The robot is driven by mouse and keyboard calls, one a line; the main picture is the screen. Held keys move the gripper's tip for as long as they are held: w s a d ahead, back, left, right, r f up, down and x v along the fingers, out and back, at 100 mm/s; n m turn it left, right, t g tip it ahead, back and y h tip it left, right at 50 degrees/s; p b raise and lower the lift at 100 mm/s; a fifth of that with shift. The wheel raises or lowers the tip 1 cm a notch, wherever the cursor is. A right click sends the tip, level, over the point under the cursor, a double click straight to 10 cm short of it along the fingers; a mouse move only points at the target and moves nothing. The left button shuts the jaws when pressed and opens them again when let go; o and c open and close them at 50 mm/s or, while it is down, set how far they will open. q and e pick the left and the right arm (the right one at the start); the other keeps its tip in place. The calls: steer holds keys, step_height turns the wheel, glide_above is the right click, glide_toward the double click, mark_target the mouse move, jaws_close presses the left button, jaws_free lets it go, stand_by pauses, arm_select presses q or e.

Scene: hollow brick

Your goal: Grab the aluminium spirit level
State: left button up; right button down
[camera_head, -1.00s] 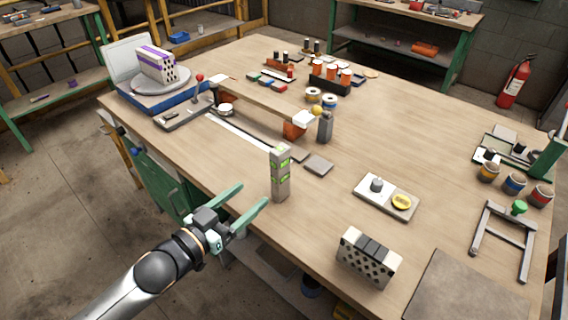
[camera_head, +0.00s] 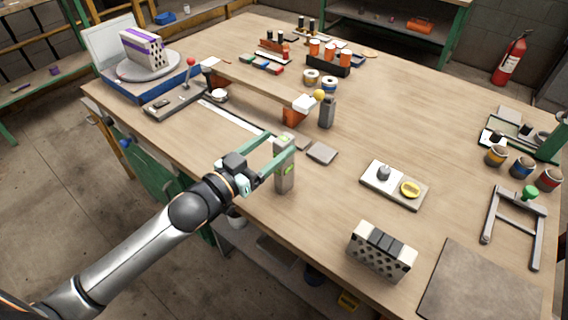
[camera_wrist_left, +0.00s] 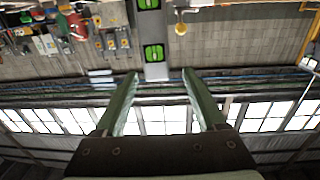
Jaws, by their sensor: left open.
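The aluminium spirit level (camera_head: 285,180) is a grey upright bar with green vials, standing on the workbench near its front edge. It also shows in the left wrist view (camera_wrist_left: 151,27), coming down from the top of the picture to between the fingertips. My left gripper (camera_head: 281,144) has green fingers and is open at the level's upper part. One finger passes in front of the level and the other lies on its far side, partly hidden. In the wrist view, both fingers (camera_wrist_left: 160,73) stand apart from the level. My right gripper is not in view.
A grey post with a yellow knob (camera_head: 327,112) and a dark flat plate (camera_head: 321,153) are behind the level. A perforated brick (camera_head: 381,252) stands at the front right. A white tray (camera_head: 377,192) lies to the right, with bare bench between.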

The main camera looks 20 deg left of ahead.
arm_select(q)
steer(key=x, duration=0.6)
steer(key=shift+d, duration=0.25)
steer(key=shift+w+f, duration=0.1)
jaws_close()
stand_by(0.4)
stand_by(0.8)
